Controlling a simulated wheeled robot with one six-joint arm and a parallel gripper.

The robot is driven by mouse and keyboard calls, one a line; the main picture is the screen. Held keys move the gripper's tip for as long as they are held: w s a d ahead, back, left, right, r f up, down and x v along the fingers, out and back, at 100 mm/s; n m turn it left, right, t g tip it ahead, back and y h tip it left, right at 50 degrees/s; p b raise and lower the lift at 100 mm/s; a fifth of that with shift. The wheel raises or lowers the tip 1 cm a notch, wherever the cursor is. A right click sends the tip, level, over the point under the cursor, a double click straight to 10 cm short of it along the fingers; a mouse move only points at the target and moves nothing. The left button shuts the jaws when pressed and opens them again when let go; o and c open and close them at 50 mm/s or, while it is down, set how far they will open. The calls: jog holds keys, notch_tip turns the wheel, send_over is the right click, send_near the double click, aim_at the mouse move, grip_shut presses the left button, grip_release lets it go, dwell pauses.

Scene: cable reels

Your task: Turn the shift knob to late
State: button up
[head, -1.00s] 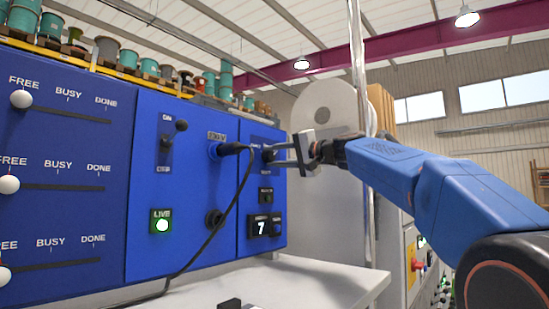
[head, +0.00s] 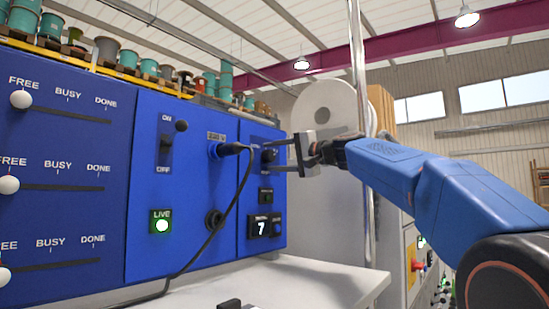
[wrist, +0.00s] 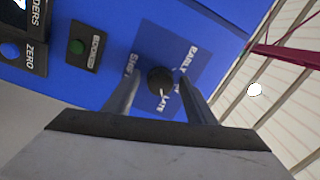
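The shift knob (wrist: 160,80) is a small round black knob on a blue panel. In the wrist view it carries a small light mark at its lower edge, on the side of the LATE label. EARLY is printed to its upper right and SHIFT to its left. In the head view the knob (head: 269,155) shows dark and small, its mark too small to read. My gripper (wrist: 160,82) is open, with one finger on each side of the knob and gaps between. In the head view my gripper (head: 273,156) reaches the panel from the right.
A lever switch (head: 170,143) is farther left. A pale worktop (head: 300,279) lies below.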

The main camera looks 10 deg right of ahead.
jog(key=v, duration=1.7)
jog(key=shift+s, duration=0.15)
jog(key=shift+d+f, duration=0.1)
jog(key=shift+d, duration=0.05)
